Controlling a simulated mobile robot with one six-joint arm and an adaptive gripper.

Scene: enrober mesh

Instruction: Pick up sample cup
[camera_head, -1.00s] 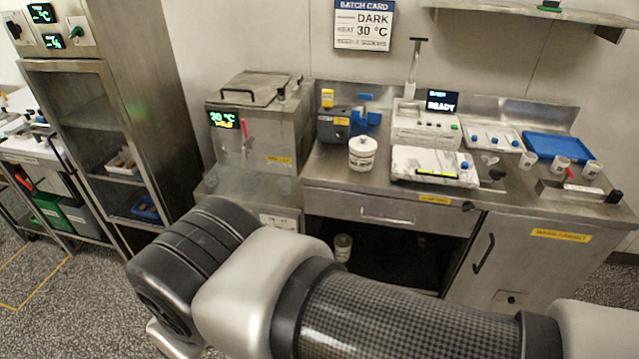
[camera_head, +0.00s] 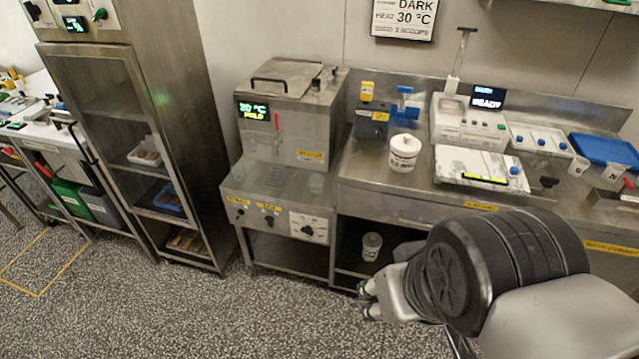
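I cannot tell which one is the sample cup. My gripper (camera_head: 369,300) seems to show in part at the end of my arm, low in front of the counter and well apart from the cups. Its opening is not clear, and I see nothing held in it.
The heated tank (camera_head: 285,125) reads 30 °C. A white container (camera_head: 371,246) is on the shelf below.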

